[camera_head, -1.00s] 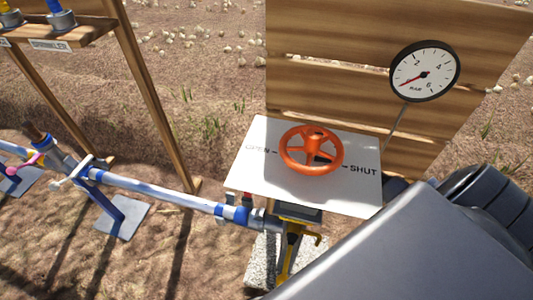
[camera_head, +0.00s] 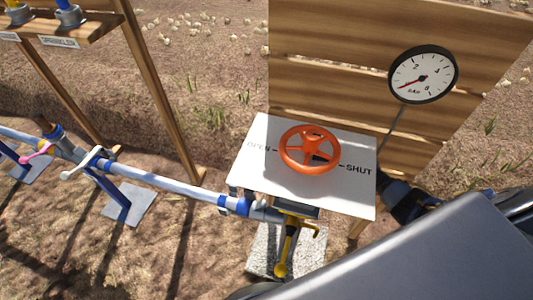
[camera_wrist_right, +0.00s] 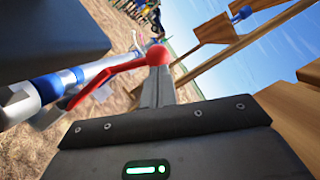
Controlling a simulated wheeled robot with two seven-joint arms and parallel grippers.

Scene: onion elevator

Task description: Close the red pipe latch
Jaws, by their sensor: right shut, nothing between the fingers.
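The red pipe latch (camera_wrist_right: 108,80) shows in the right wrist view as a red lever with a round red knob (camera_wrist_right: 158,55) at its far end. It lies beside a white and blue pipe (camera_wrist_right: 62,82). My right gripper (camera_wrist_right: 156,78) is shut and empty, its fingertips at or just below the knob; I cannot tell whether they touch. In the head view the latch and the right gripper's fingers are hidden, and my grey arm covers the lower right. My left gripper is in neither view.
An orange wheel (camera_head: 310,149) sits on a white OPEN/SHUT board (camera_head: 255,180), with a pressure gauge (camera_head: 423,75) behind. A blue and white pipe (camera_head: 170,191) runs left, with white and pink handles. A yellow handle (camera_head: 290,232) hangs below the board. Wooden posts (camera_head: 165,100) stand at left.

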